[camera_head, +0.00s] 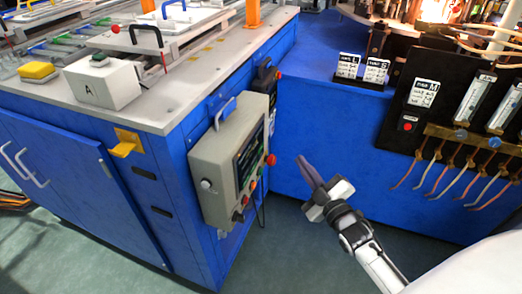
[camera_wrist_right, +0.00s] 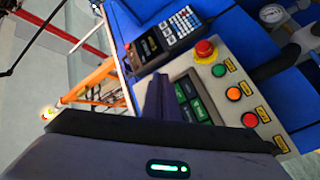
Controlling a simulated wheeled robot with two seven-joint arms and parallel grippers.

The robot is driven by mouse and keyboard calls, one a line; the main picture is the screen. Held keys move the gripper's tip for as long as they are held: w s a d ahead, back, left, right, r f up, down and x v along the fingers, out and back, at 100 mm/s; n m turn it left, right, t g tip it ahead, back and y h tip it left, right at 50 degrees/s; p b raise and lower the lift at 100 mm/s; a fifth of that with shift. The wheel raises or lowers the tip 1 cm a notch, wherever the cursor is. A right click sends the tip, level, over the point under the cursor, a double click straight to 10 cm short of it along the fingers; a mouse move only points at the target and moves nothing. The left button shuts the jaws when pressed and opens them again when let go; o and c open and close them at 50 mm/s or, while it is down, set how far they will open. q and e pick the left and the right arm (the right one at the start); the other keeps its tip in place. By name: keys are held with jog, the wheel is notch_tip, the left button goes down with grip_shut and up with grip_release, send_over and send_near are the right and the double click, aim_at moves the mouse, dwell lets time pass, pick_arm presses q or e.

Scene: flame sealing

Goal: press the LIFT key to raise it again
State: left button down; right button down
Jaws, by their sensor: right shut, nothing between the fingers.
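A grey control box (camera_head: 207,163) hangs on the corner of the blue machine, with a dark key panel on its front. In the right wrist view the panel's green keys (camera_wrist_right: 196,100) show, partly hidden behind my fingers. I cannot read which key is LIFT. My right gripper (camera_head: 303,162) is shut and empty, to the right of the box and apart from it in the head view. In the right wrist view its dark fingers (camera_wrist_right: 157,90) stand in front of the panel's left part; contact cannot be told. My left gripper is not in view.
Beside the keys are a red mushroom button (camera_wrist_right: 205,49) and several round coloured buttons, including an orange one (camera_wrist_right: 233,94). A dark handheld keypad (camera_wrist_right: 165,37) is beside the box. A blue cabinet wall (camera_head: 330,130) stands behind my gripper.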

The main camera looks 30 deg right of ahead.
aim_at(260, 148)
jog(key=shift+w+d+r, duration=0.15)
jog(key=shift+d+r, duration=0.15)
jog(key=w+a+b, duration=0.2)
jog(key=w+a, duration=0.4)
jog(key=shift+w, duration=0.35)
jog(key=shift+d, duration=0.1)
dwell(0.6)
dwell(1.1)
